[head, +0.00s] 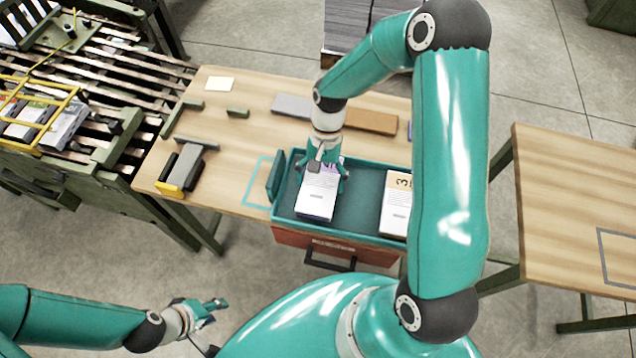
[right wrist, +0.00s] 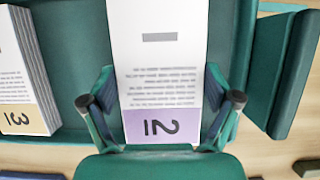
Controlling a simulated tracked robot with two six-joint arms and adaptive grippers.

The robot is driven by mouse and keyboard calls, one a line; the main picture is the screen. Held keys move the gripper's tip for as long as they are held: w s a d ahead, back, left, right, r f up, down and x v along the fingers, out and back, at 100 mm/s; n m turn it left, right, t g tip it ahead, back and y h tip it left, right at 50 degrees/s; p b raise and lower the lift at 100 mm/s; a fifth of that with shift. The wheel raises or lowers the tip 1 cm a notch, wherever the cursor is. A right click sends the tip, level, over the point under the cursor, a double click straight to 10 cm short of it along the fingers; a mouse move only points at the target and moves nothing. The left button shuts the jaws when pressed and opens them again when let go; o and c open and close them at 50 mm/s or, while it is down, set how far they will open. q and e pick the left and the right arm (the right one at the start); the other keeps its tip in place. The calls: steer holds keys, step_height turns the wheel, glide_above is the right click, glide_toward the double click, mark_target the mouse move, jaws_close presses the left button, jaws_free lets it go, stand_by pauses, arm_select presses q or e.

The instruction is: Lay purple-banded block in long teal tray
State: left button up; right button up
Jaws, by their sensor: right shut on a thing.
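The purple-banded block (head: 317,196) is a white printed paper block at the left end of the long teal tray (head: 345,236). In the right wrist view the purple-banded block (right wrist: 160,80) shows its purple band marked 21 between the fingers. My right gripper (head: 322,172) is shut on it, and it also shows in the right wrist view (right wrist: 160,112). The block is over the tray floor; I cannot tell whether it touches the floor. My left gripper (head: 210,306) is empty, away from the table at the lower left, with its fingers apart.
A yellow-banded block (head: 396,203) lies in the tray's right part, partly hidden by my right arm. Bare tray floor lies between the blocks. A grey and yellow tool (head: 182,168), a brown bar (head: 371,121) and a grey bar (head: 291,105) lie on the table. A slatted conveyor stands left.

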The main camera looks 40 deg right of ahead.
steer(key=shift+f, duration=0.8)
steer(key=o, duration=1.2)
steer(key=shift+f, duration=0.1)
steer(key=shift+o, duration=0.2)
steer(key=b+v, duration=0.1)
steer(key=v, duration=1.1)
steer(key=shift+d, duration=0.1)
